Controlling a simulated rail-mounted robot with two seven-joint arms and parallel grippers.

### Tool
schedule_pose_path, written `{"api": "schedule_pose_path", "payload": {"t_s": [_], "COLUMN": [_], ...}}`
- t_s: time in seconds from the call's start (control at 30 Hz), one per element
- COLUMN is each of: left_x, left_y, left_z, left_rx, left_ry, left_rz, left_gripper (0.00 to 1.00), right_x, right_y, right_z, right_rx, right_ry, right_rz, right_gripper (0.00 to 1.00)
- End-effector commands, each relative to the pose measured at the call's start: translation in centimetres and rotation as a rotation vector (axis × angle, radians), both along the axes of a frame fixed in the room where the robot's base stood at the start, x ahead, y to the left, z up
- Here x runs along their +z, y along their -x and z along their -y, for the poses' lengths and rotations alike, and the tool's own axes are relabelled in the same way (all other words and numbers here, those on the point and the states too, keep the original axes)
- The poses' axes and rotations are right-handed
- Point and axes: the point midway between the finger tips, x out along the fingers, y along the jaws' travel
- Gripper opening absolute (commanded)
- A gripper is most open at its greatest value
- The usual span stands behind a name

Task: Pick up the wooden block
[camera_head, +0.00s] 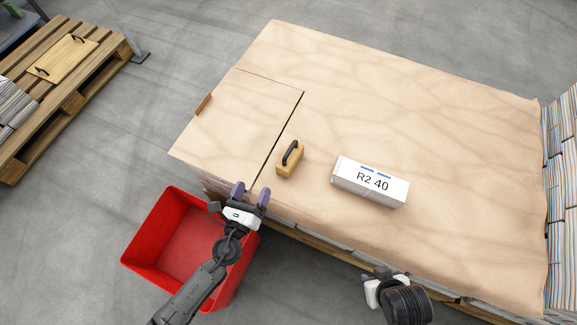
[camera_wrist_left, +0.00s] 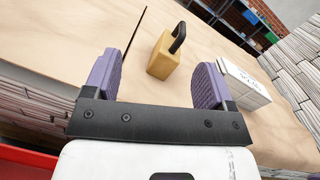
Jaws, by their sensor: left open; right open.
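The wooden block (camera_head: 288,167) is a small yellow-tan block with a black handle on top. It sits on the brown sheet-covered stack (camera_head: 400,90), left of the white box. It also shows in the left wrist view (camera_wrist_left: 162,58), beyond and between the two purple fingers. My left gripper (camera_head: 251,193) is open and empty at the stack's front edge, a short way to the lower left of the block and not touching it. The left wrist view shows its fingers apart (camera_wrist_left: 158,82). My right gripper (camera_head: 377,275) is partly seen at the stack's front edge; its fingers are mostly hidden.
A white box marked "R2 40" (camera_head: 368,183) lies right of the block. A red bin (camera_head: 150,222) stands on the floor below my left arm. A pallet (camera_head: 70,107) with a handled board (camera_head: 62,60) is at the far left. The stack's far half is clear.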

Motion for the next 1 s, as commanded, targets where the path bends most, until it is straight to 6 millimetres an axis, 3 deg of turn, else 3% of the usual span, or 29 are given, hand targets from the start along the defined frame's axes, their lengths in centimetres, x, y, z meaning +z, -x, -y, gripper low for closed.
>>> {"api": "schedule_pose_path", "payload": {"t_s": [0.03,0.2,0.63,1.0], "left_x": [-1.9,-4.1,-4.4,-4.3], "left_y": [-0.1,-0.4,-6.1,-8.1], "left_z": [0.7,2.4,5.9,7.0], "left_rx": [-0.05,-0.15,-0.169,-0.169], "left_ry": [-0.094,-0.284,-0.324,-0.323], "left_rz": [0.028,0.087,0.1,0.1], "left_gripper": [0.78,0.78,0.78,0.78], "right_x": [-1.4,-2.3,-2.5,-2.8], "right_y": [0.1,0.2,0.1,0.0], "right_z": [0.1,0.3,-0.1,-0.1], "right_rx": [0.001,0.003,-0.002,-0.002], "right_ry": [0.004,0.009,-0.004,-0.004], "right_rz": [-0.002,-0.005,0.0,0.001], "right_gripper": [0.43,0.43,0.43,0.43]}}
